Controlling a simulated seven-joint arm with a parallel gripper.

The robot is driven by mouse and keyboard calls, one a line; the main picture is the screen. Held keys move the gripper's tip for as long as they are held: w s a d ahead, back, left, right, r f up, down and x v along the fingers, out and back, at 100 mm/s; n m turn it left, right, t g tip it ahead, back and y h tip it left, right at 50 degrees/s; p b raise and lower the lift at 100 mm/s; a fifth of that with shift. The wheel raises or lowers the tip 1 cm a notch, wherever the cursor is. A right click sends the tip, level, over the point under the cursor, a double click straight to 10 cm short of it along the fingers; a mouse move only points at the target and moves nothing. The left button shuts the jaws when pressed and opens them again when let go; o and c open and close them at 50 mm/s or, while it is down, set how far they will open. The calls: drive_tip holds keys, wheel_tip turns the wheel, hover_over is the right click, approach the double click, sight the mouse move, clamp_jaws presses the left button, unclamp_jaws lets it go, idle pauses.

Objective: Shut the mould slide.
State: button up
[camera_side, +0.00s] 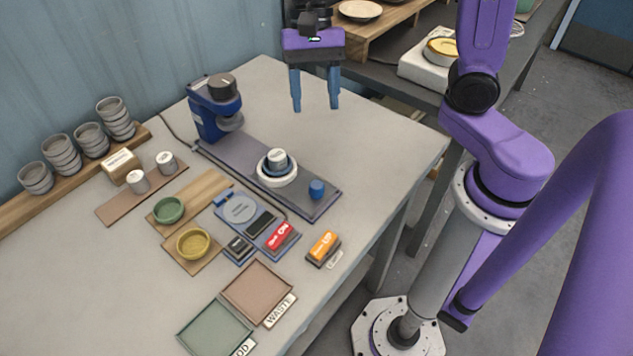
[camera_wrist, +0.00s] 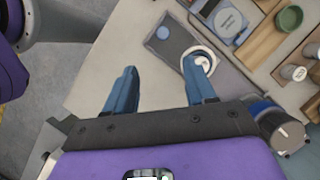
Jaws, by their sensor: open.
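The mould slide shows as a white round mould (camera_side: 262,177) with a grey cup-like piece in it, on a long dark grey base plate (camera_side: 240,160). It sits out along the plate, apart from the blue press (camera_side: 207,125) at the plate's far left end. A blue knob (camera_side: 317,189) stands near the plate's near right end. In the wrist view, the mould (camera_wrist: 211,58) and the knob (camera_wrist: 163,33) lie beyond the fingers. My gripper (camera_side: 316,107) is open and empty, in the air behind and right of the plate; it also shows in the wrist view (camera_wrist: 160,72).
Stacked grey cups (camera_side: 62,155) line the wall. The table right of the plate is clear.

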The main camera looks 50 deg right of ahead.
approach(317, 184)
drive_tip(key=shift+m, duration=0.3)
drive_tip(key=x, duration=1)
